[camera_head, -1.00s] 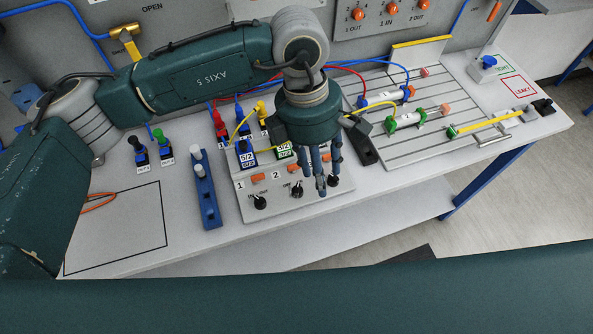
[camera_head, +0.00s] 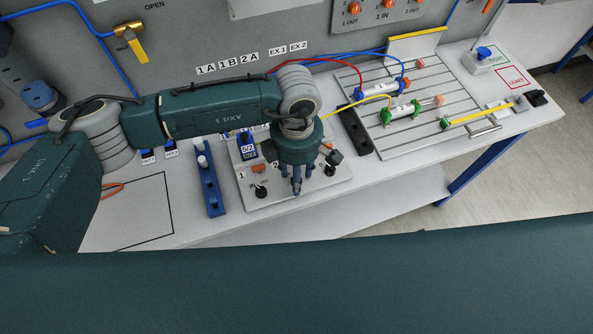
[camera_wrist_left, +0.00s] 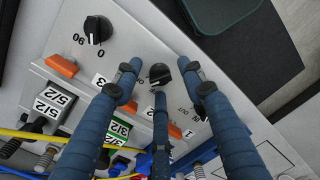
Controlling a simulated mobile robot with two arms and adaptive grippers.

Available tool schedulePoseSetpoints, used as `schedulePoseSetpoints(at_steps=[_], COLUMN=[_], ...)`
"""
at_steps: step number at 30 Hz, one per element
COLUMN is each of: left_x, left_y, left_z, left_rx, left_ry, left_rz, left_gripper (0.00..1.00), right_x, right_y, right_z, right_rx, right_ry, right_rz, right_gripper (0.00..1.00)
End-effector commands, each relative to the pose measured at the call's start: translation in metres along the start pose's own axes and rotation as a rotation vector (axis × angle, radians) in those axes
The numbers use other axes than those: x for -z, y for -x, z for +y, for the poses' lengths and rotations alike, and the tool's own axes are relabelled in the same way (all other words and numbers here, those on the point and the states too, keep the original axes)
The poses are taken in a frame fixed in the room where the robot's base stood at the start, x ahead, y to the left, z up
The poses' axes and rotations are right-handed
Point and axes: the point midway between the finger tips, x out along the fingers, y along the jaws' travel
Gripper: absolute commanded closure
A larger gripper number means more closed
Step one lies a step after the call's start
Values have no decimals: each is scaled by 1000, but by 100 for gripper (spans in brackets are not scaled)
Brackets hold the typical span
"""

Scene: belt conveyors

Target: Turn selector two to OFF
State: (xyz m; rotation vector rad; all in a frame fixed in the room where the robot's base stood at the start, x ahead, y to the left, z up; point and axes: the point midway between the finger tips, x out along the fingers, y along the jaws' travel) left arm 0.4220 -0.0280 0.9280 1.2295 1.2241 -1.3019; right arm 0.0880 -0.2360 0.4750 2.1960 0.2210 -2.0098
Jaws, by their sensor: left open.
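The selector panel (camera_head: 340,185) is a pale plate with a row of black knobs. In the head view, selector two is hidden behind my left gripper (camera_head: 297,187). The left wrist view shows selector two (camera_wrist_left: 160,73), a black knob, between the spread blue fingers of my left gripper (camera_wrist_left: 165,95). The gripper is open, and I cannot tell whether any finger touches the knob. Selector one (camera_head: 261,192) stands to the left. The third selector (camera_wrist_left: 97,28), marked 0 and 90, stands apart.
A blue rail with white pegs (camera_head: 211,190) stands left of the panel. Orange blocks (camera_wrist_left: 62,66) and valves with tubes sit beside the knobs. A slotted plate with cylinders (camera_head: 440,125) lies to the right.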

Motion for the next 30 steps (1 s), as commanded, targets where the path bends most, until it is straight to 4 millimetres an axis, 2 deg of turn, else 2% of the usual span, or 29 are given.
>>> schedulePoseSetpoints(at_steps=[7,13,23,30], left_x=[0,0,0,0], left_y=[-1,-1,-2,-4], left_z=[0,0,1,2], left_rx=[0,-1,-2,-4], left_ry=[0,0,26,146], left_rz=[0,0,-3,-10], left_gripper=[59,99,100,100], right_x=[3,3,3,2], right_y=[0,0,-6,-25], right_z=[0,0,0,0], right_rx=[0,0,0,0], right_ry=[0,0,0,0], right_rz=[3,5,5,5], right_gripper=[59,59,59,59])
